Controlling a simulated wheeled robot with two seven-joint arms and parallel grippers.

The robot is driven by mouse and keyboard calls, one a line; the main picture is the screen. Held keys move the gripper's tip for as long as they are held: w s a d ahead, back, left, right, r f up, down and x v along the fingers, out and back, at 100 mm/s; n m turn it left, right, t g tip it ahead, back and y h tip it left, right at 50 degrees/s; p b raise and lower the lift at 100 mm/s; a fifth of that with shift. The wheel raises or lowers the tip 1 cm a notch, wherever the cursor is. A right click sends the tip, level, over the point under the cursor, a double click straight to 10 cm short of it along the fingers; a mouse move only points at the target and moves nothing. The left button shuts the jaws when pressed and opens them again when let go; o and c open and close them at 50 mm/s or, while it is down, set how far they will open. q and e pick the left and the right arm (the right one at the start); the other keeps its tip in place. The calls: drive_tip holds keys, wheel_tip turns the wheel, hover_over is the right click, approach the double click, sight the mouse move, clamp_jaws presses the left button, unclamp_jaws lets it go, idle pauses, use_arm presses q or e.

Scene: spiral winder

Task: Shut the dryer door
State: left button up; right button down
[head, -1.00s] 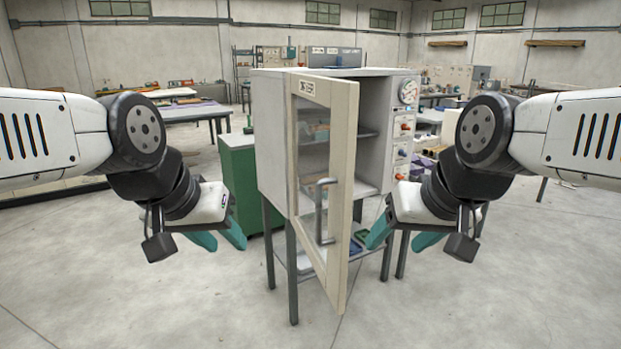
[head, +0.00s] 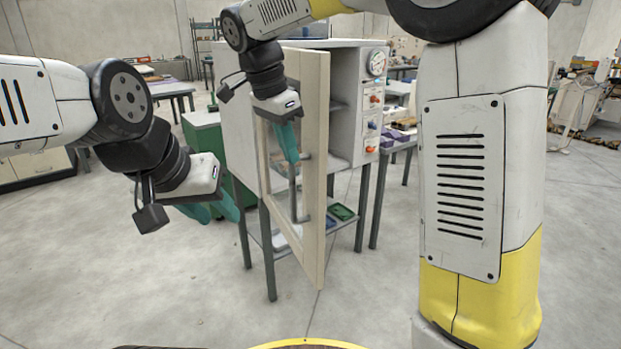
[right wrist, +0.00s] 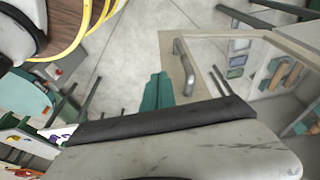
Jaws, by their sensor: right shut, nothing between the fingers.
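The dryer is a pale grey cabinet (head: 345,60) on dark legs. Its cream-framed glass door (head: 315,150) stands open, swung out towards me, with its free edge nearest. A grey bar handle (right wrist: 185,66) is on the door's face; in the head view my right gripper partly hides it. My right gripper (head: 291,158) has its teal fingers together and empty, on the left, handle side of the door. In the right wrist view its fingers (right wrist: 157,92) are beside the handle, apart from it. My left gripper (head: 219,214) is open and empty, left of the dryer.
A green cabinet (head: 205,135) stands close to the dryer's left. A lower shelf with trays (head: 341,212) is under the dryer. A table with purple items (head: 396,138) stands to its right. The floor in front is clear.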

sight(305, 181)
drive_tip(key=shift+w+d+f+m+h, duration=0.2)
drive_tip(key=shift+w+d+f+m, duration=0.4)
drive_tip(key=shift+f, duration=1.05)
drive_tip(key=shift+w+d+f+m+h, duration=0.2)
drive_tip(key=shift+w+d+f, duration=0.25)
drive_tip(key=shift+w+f, duration=0.85)
drive_tip(key=shift+w+d+f+m+h, duration=0.2)
drive_tip(key=shift+w+d+f+m, duration=0.25)
drive_tip(key=shift+f, duration=1.55)
drive_tip(key=shift+d, duration=0.1)
